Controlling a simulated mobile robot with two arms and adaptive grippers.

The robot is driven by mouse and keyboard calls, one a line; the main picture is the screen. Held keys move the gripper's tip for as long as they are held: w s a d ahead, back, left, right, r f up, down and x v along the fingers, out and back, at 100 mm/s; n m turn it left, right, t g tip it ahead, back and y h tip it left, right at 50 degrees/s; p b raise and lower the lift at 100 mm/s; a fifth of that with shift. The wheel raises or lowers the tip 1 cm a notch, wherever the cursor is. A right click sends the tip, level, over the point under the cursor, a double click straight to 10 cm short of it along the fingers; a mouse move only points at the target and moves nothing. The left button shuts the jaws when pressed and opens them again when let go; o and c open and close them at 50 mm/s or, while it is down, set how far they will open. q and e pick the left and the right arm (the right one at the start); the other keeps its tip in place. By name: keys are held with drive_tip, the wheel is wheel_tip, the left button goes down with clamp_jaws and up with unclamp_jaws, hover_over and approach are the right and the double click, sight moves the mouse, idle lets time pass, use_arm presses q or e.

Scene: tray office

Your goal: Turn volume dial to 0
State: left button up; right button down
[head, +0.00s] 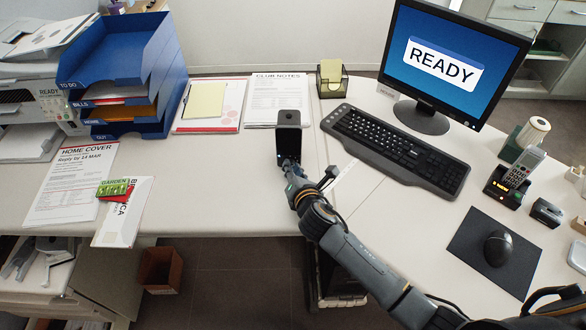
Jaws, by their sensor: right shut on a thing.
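A black box-shaped speaker (288,119) stands upright on the desk near the middle of the head view. My right gripper (288,162) reaches up from the lower right to the lower front of the speaker and is shut there on the volume dial. The gripper covers the dial, so its pointer and setting cannot be seen. My left gripper is not in view.
A black keyboard (395,150) lies close to the right of the speaker, with a monitor (440,60) behind it. Papers (207,105) and a note holder (331,80) lie behind the speaker. A blue letter tray (125,60) stands at left.

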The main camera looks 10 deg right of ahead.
drive_tip(key=shift+r+p, duration=0.2)
drive_tip(key=shift+p, duration=0.5)
drive_tip(key=n+h+p, duration=0.1)
drive_tip(key=p, duration=0.2)
drive_tip(key=n+h+p, duration=0.1)
drive_tip(key=n+p, duration=0.1)
drive_tip(key=p, duration=0.1)
drive_tip(key=n+g+h+p, duration=0.1)
drive_tip(key=p, duration=0.2)
drive_tip(key=shift+w+a+r+n, duration=0.1)
drive_tip(key=shift+a+r+n, duration=0.15)
drive_tip(key=shift+a+n, duration=0.1)
drive_tip(key=shift+a+n+g+h+p, duration=0.1)
drive_tip(key=shift+n+g+h+p, duration=0.2)
drive_tip(key=shift+n+h+p, duration=0.25)
drive_tip(key=shift+a+f+n+h+p, duration=0.2)
drive_tip(key=shift+n+h+p, duration=0.25)
drive_tip(key=shift+n, duration=0.15)
drive_tip(key=shift+w+f+n+h, duration=0.1)
drive_tip(key=shift+n+h, duration=0.4)
drive_tip(key=shift+a+f+n+h, duration=0.15)
drive_tip(key=shift+n+h, duration=0.45)
drive_tip(key=shift+n, duration=0.3)
drive_tip(key=shift+f+n+h+b, duration=0.1)
drive_tip(key=shift+n+h+b, duration=0.55)
drive_tip(key=shift+n, duration=0.35)
